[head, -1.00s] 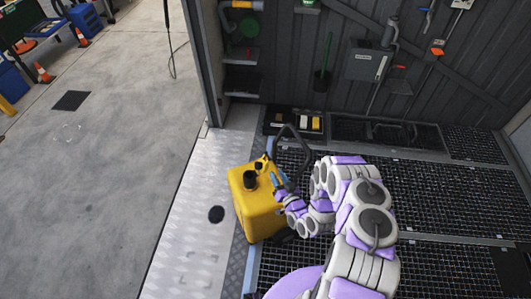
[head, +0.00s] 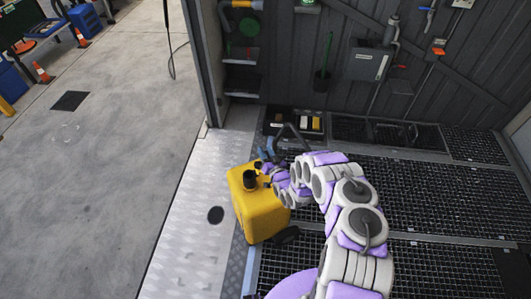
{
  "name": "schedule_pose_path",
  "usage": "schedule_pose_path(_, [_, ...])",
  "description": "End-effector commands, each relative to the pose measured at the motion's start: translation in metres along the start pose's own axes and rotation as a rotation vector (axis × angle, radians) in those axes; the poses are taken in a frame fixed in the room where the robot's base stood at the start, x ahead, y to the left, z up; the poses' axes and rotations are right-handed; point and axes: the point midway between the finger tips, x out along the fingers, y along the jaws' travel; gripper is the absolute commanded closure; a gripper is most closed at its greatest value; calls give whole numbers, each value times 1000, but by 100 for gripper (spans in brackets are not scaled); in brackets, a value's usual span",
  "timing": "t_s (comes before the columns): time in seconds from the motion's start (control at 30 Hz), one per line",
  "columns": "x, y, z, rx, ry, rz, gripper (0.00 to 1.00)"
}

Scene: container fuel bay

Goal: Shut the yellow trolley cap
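The yellow trolley (head: 259,212) is a boxy tank on the floor left of my arm, with a dark wheel at its lower right. A black round neck (head: 250,180) stands on its top. A small yellow piece, possibly the cap (head: 258,165), shows just behind the neck; its exact pose is too small to tell. My gripper (head: 266,162) is over the back right of the trolley's top, close behind the neck. Its fingers are small and partly hidden, so whether they are open or touch the cap is unclear.
The trolley's dark handle (head: 293,137) rises behind my gripper. Black floor grating (head: 430,190) lies right, and a metal threshold plate (head: 190,215) left. A black bin (head: 280,122) with items stands by the back wall. The concrete floor (head: 100,190) at left is largely clear.

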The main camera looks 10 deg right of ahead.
Motion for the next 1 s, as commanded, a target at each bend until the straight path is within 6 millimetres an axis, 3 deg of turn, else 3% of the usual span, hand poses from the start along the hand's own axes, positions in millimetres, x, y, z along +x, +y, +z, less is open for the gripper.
schedule_pose_path(0.17, [0,0,0,0,1,0,65])
schedule_pose_path(0.53, [0,0,0,0,1,0,100])
schedule_pose_path(1.0, [0,1,0,0,1,2,100])
